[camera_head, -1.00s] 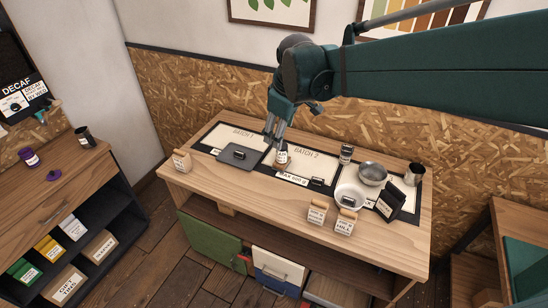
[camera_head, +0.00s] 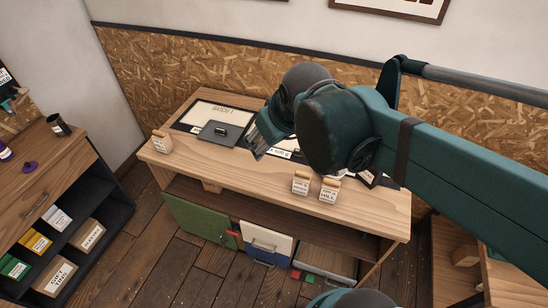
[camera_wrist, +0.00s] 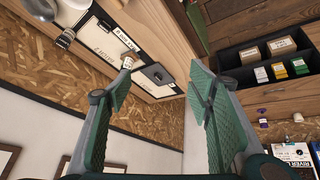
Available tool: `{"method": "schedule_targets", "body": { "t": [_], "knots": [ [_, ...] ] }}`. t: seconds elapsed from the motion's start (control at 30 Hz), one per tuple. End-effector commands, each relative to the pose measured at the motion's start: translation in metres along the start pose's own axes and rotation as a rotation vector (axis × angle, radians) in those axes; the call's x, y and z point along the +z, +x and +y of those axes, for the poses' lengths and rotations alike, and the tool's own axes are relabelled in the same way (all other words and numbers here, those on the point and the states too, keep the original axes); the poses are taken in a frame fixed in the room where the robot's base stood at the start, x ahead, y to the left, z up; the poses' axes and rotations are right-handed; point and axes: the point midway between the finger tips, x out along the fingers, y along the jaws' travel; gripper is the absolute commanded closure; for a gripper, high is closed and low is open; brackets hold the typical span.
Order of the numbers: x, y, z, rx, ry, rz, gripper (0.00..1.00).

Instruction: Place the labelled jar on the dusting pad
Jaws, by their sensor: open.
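My gripper (camera_head: 258,142) is raised above the table, right of the pad in the head view. In the wrist view its green fingers (camera_wrist: 163,88) are spread wide with nothing between them. A small jar with a pale label (camera_wrist: 127,62) stands upright beside the pad, just past the left finger's tip and partly covered by it. In the head view my arm hides the jar.
Two small labelled blocks stand at the table's front edge (camera_head: 300,183), and another at its left end (camera_head: 161,142). A black framed mat (camera_head: 188,120) marked for a batch lies under the pad. Shelves with boxes (camera_head: 62,238) stand at left.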

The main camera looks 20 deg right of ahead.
Motion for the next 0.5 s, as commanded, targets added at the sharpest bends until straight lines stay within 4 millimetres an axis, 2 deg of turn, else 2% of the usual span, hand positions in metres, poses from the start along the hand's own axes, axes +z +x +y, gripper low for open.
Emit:
{"method": "schedule_targets", "body": {
  "t": [0.2,0.5],
  "knots": [
    [0.032,-0.006,-0.012,0.0,0.104,0.041,0.48],
    [0.052,-0.008,-0.019,-0.004,0.183,0.071,0.48]
  ]
}}
